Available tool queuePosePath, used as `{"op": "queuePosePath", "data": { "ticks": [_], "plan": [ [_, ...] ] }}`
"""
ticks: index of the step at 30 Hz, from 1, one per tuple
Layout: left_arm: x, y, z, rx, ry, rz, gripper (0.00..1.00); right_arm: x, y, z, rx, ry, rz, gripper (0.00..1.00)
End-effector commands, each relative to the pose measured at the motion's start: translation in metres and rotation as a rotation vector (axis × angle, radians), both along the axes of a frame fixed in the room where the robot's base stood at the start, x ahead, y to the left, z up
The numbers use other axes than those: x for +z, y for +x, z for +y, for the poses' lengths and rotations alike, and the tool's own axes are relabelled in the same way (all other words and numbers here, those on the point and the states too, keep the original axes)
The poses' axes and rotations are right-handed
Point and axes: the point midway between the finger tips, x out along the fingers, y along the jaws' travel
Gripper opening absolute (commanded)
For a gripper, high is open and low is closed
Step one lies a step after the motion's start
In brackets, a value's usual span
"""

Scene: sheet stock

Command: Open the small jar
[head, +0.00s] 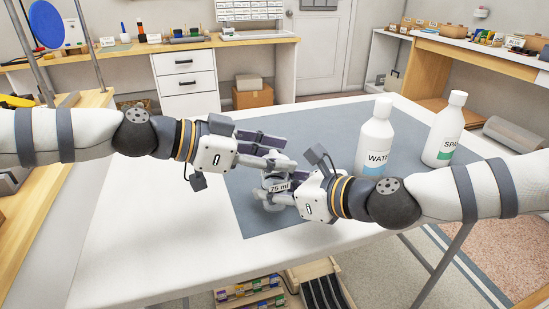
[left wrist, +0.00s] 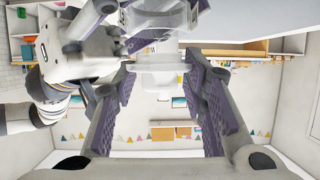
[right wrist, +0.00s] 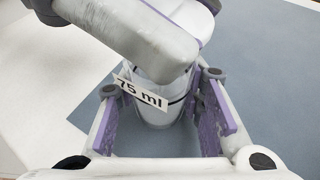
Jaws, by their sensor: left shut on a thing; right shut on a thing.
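The small jar (head: 273,182) is a clear, pale vessel with a "75 ml" label, over the grey mat in the head view. It also shows in the right wrist view (right wrist: 152,108). My right gripper (head: 272,194) is shut around the jar's body from the right. My left gripper (head: 281,163) is above it, shut on the jar's top from the left. In the left wrist view a pale, translucent part (left wrist: 160,62) is between the left fingertips. The fingers hide much of the lid, and I cannot tell whether it is apart from the body.
A white bottle labelled "WATE" (head: 375,140) and a white bottle with a green band (head: 444,130) stand on the right of the grey mat (head: 255,218). The white table (head: 150,240) is clear at front left. Small racks (head: 250,292) are below its front edge.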

Motion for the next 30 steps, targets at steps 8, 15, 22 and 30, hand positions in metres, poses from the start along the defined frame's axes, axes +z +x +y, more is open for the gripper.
{"op": "queuePosePath", "data": {
  "ticks": [8, 15, 22, 30],
  "plan": [
    [0.012, 0.000, 0.000, -0.001, 0.000, -0.005, 0.06, 0.000, 0.000, 0.000, 0.000, 0.000, 0.000, 0.00],
    [0.040, 0.000, 0.000, 0.000, 0.000, 0.000, 0.06, 0.000, 0.000, 0.000, 0.000, 0.000, 0.000, 0.00],
    [0.040, 0.000, 0.000, 0.000, 0.000, 0.001, 0.06, 0.000, 0.000, 0.000, 0.000, 0.000, 0.000, 0.43],
    [0.040, 0.000, 0.000, 0.000, 0.000, 0.000, 0.06, 0.000, 0.000, 0.000, 0.000, 0.000, 0.000, 0.58]
  ]
}}
